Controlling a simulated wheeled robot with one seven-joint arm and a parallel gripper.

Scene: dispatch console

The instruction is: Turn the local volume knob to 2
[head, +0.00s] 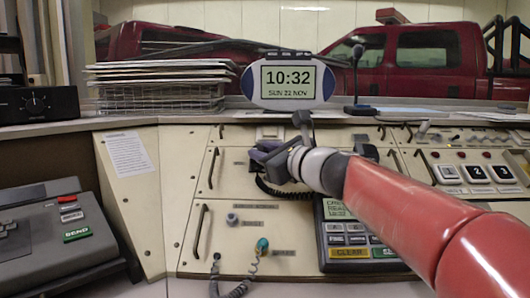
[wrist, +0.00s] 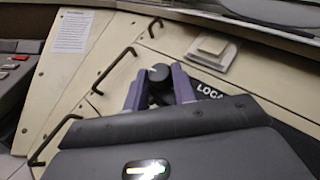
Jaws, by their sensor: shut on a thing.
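The local volume knob (wrist: 158,73) is a round black knob in the wrist view, on the sloped cream console panel. My gripper (wrist: 159,88) has its two purple-grey fingers on either side of the knob, shut on it. A black label reading "LOCA" (wrist: 210,91) shows just right of the fingers; the rest of it is hidden. In the head view my gripper (head: 270,158) is at the upper middle panel, and it hides the knob there. The knob's pointer and scale marks cannot be made out.
A white square switch plate (wrist: 213,48) sits right of the knob. Black bar handles (wrist: 114,70) stand out from the panels to the left. Below my gripper are a coiled cord (head: 262,252) and a keypad unit (head: 345,240). A clock (head: 288,81) stands on the ledge above.

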